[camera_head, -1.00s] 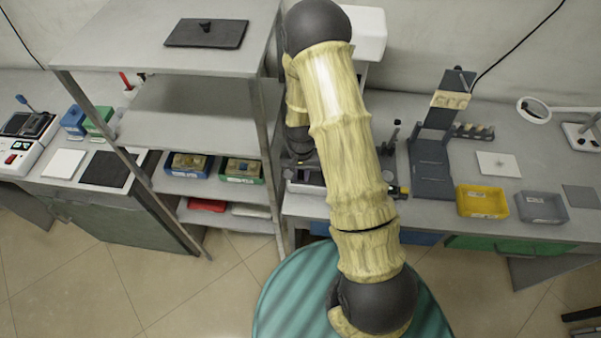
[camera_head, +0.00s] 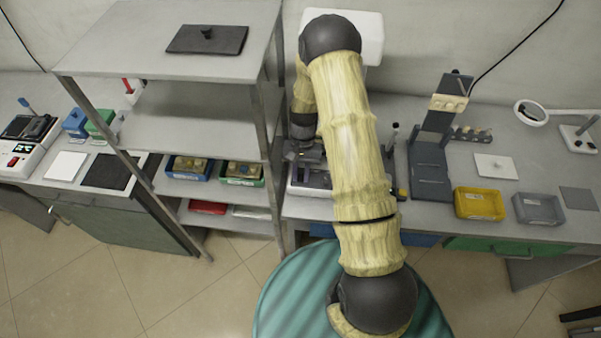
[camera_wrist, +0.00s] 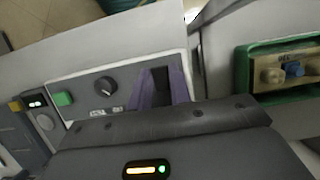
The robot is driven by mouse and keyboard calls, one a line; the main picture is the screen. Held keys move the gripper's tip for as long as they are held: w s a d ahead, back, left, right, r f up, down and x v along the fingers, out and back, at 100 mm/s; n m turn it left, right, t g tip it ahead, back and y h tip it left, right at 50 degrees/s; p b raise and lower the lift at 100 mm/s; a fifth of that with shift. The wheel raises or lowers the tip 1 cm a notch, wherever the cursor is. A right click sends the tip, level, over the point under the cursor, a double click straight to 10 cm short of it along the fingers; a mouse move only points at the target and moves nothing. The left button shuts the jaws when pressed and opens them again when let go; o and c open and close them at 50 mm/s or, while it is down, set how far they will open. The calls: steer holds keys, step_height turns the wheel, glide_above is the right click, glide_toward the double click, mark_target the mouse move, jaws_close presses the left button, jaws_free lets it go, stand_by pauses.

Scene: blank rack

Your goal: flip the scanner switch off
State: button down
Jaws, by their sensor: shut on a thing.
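The scanner (camera_head: 312,180) is a pale and dark device on the middle bench, partly hidden behind my arm in the head view. The head view does not show the fingertips clearly.
A metal shelf (camera_head: 190,115) stands close left of my arm, holding a blue bin (camera_head: 188,175) and a green bin (camera_head: 242,182). A yellow tray (camera_head: 480,217) and a grey tray (camera_head: 540,222) lie right. A dark stand (camera_head: 430,180) rises just right of the arm.

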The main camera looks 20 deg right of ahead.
steer(key=c, duration=1.3)
jaws_free()
steer(key=b+v, duration=0.3)
steer(key=v, duration=1.4)
steer(key=shift+w+d+r, duration=0.1)
steer(key=shift+w+r, duration=0.05)
steer(key=shift+r, duration=0.05)
steer(key=s+r+n+t, duration=0.1)
steer(key=s+t, duration=0.1)
steer(key=s, duration=0.4)
steer(key=s+a+r+n+t+h, duration=0.1)
steer(key=s+r+n+t, duration=0.1)
steer(key=s, duration=0.4)
steer(key=s+a+r+n+t, duration=0.1)
steer(key=s+r+t, duration=0.1)
steer(key=s, duration=0.4)
steer(key=shift+s+a, duration=0.15)
steer(key=shift+s, duration=0.15)
